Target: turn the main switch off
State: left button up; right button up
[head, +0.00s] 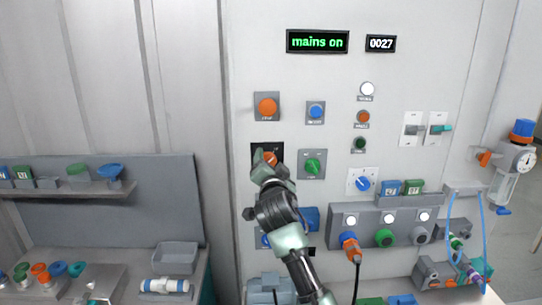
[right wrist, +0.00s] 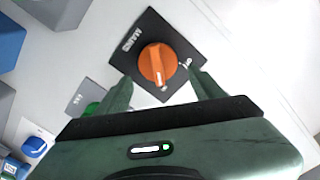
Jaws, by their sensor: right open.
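The main switch is an orange rotary knob (right wrist: 158,64) on a black square plate (right wrist: 183,38) marked "MAINS", seen tilted in the right wrist view. In the head view the knob (head: 270,158) is partly hidden behind my right gripper (head: 264,166). My right gripper is open, and in the right wrist view its two fingers (right wrist: 160,92) stand on either side of the knob's lower part, with nothing held. I cannot tell whether they touch the knob. A display (head: 318,41) above reads "mains on". My left gripper is not in view.
Sockets with a plugged blue and orange connector (head: 350,245) are lower right. A shelf (head: 70,190) and bench are at left.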

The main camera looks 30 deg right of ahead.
jog(key=shift+x, duration=0.75)
jog(key=c, duration=1.3)
jog(key=shift+c, duration=0.2)
